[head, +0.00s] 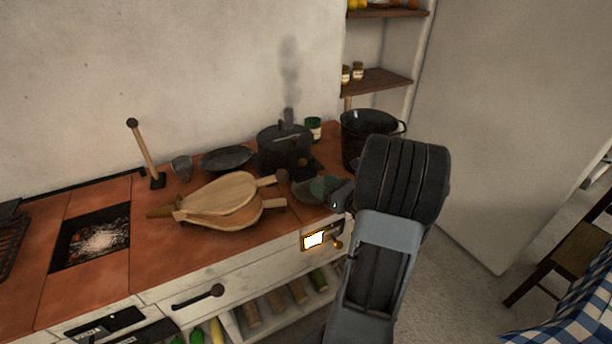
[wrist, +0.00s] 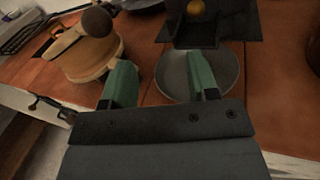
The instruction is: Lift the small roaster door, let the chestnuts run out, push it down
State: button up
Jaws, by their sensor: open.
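The dark roaster (head: 285,145) stands at the back of the counter with a thin pipe on top and smoke above it. A brass-coloured knob (head: 303,162) shows low on its front, above a dark chute (wrist: 195,32); the knob also shows in the wrist view (wrist: 196,7). I cannot tell how far the small door is raised. A grey bowl (wrist: 228,78) sits below the chute, and its visible part looks empty. My gripper (wrist: 160,65) is open with green fingers, over the bowl's near left side, short of the knob. No chestnuts show clearly.
Wooden bellows (head: 225,200) lie left of my gripper. A black bucket (head: 365,135) stands right of the roaster. A dark pan (head: 227,158), a cup (head: 182,168) and a green tin (head: 313,127) stand behind. The ember pit (head: 92,238) is far left.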

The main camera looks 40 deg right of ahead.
aim_at(305, 163)
jog(key=d+m, duration=0.1)
jog(key=d+f+h, duration=0.1)
jog(key=d+m+t+h, duration=0.1)
jog(key=shift+w+d+f+m+b, duration=0.2)
jog(key=shift+w+d+m+b, duration=0.1)
jog(key=shift+d, duration=0.05)
jog(key=w, duration=0.8)
jog(key=w+a+b, duration=0.1)
jog(key=w, duration=0.3)
jog(key=shift+w, duration=0.1)
jog(key=shift+d, duration=0.1)
grip_shut()
jog(key=shift+r, duration=0.15)
